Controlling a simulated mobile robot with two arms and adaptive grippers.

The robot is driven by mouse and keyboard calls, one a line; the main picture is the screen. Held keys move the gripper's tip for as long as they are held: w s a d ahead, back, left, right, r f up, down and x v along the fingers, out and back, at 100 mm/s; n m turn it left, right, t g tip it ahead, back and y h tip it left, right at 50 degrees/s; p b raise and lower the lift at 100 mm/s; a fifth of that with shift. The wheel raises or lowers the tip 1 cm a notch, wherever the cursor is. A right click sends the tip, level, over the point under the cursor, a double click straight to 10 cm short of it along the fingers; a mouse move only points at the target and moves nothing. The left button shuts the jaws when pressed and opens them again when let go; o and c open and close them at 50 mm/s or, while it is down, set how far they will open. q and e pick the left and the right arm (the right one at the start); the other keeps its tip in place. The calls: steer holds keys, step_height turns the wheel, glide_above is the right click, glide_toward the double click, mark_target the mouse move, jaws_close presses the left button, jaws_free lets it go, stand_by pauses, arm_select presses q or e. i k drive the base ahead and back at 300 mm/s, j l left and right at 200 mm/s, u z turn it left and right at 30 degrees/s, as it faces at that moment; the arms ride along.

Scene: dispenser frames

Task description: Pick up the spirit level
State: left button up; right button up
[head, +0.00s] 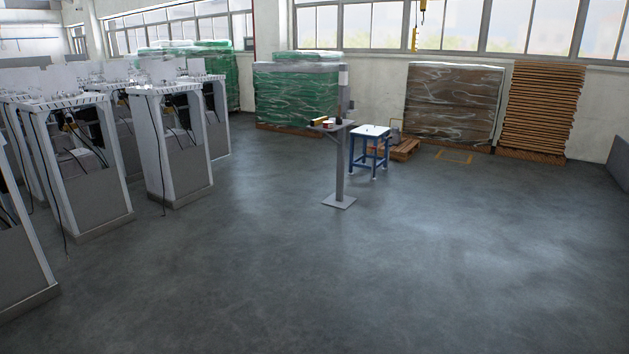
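A small yellow object, perhaps the spirit level (319,121), lies on the left part of a small grey shelf (343,127) fixed to a grey post. It is too small and far off to identify surely. A reddish item and a dark item (338,119) stand close to it on the same shelf. Neither of my grippers is in the head view.
A blue stool with a white top (371,132) stands just right of the post, whose base plate (339,201) rests on the floor. Dispenser frames (170,150) fill the left side. Wrapped pallets (455,105) line the back wall. The floor (330,270) in front is clear.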

mark_target(317, 121)
steer(key=i, duration=3.2)
steer(key=i+j+z, duration=0.1)
steer(key=i, duration=1.5)
steer(key=j+z, duration=0.1)
steer(key=z, duration=0.2)
steer(key=i+j+z, duration=0.35)
steer(key=j, duration=0.3)
steer(key=i+j+z, duration=0.15)
steer(key=i+j, duration=0.15)
steer(key=i+j+z, duration=0.15)
steer(key=j, duration=0.3)
